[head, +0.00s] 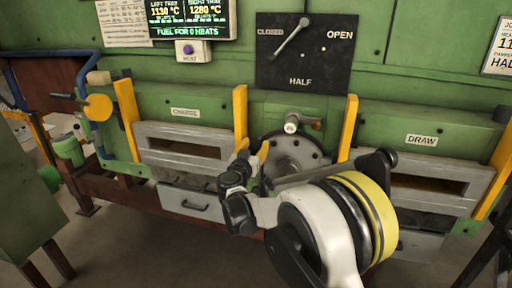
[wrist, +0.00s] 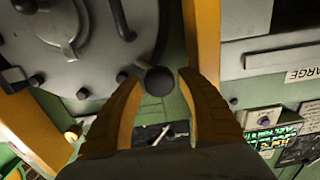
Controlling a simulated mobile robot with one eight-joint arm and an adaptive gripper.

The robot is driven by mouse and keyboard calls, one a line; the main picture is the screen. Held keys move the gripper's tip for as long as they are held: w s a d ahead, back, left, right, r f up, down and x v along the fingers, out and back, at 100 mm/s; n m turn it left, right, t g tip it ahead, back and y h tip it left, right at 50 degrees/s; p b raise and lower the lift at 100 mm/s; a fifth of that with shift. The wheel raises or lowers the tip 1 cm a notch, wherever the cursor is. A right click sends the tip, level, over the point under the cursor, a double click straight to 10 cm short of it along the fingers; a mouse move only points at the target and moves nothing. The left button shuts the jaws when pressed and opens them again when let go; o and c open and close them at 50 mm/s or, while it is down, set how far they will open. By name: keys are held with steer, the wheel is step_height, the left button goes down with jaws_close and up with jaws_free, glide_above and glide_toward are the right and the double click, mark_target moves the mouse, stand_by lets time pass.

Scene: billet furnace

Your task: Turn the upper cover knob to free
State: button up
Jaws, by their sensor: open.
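In the wrist view, which is turned upside down, the cover (wrist: 85,65) fills the upper left. A dark ball knob (wrist: 160,80) stands at the cover's rim there; I take it for the upper cover knob. My gripper (wrist: 163,76) is open, with one yellow finger on each side of this ball. Whether the fingers touch it I cannot tell.
A pale round-ended fitting (head: 291,123) sits above the cover. Yellow upright bars (head: 240,112) and (head: 348,125) flank it. The CHARGE opening (head: 185,147) is at left, the DRAW opening (head: 430,185) at right.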

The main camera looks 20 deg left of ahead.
steer(key=shift+w, duration=0.25)
steer(key=c, duration=0.9)
